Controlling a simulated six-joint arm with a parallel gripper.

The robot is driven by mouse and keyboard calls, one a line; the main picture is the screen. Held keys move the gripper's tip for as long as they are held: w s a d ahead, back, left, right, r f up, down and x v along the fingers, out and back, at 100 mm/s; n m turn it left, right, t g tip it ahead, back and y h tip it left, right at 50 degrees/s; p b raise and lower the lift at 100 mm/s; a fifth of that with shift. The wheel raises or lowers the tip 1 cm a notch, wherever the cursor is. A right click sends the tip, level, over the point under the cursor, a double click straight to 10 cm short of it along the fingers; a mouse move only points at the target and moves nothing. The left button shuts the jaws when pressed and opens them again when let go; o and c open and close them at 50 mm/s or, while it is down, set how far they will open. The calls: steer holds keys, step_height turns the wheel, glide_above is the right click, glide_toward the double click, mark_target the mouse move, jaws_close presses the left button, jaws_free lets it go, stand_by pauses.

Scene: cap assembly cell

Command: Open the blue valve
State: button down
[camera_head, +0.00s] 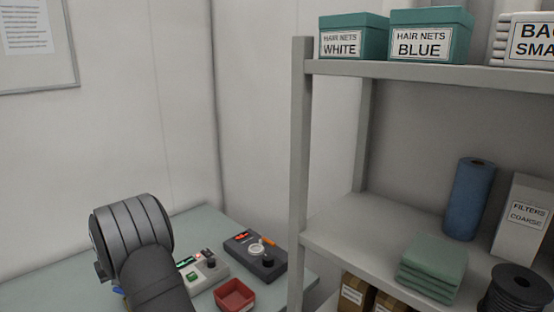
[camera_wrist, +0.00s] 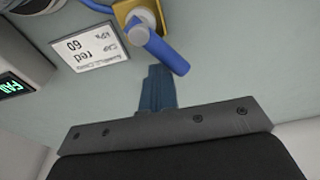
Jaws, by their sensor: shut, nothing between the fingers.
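The blue valve shows in the wrist view as a blue lever handle (camera_wrist: 162,50) on a yellow body (camera_wrist: 140,14), with a pale grey hub at the joint. The handle slants down to the right across the picture. My gripper (camera_wrist: 157,72) is shut and empty, its fingertips pointing up the picture toward the handle. The tips look very near the handle's free end; I cannot tell whether they touch it. In the head view my arm hides most of the valve, and only a small blue and yellow bit (camera_head: 118,291) shows beside it.
A printed card (camera_wrist: 90,47) lies left of the valve, near a device with a green display (camera_wrist: 14,86). The head view shows a grey control box (camera_head: 200,272), a dark box (camera_head: 256,255) and a red tray (camera_head: 235,295) on the bench. A shelf post (camera_head: 299,150) stands to the right.

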steer(key=shift+s+a, duration=0.1)
steer(key=shift+s, duration=0.05)
steer(key=shift+s+a, duration=0.25)
steer(key=shift+s, duration=0.05)
stand_by(0.5)
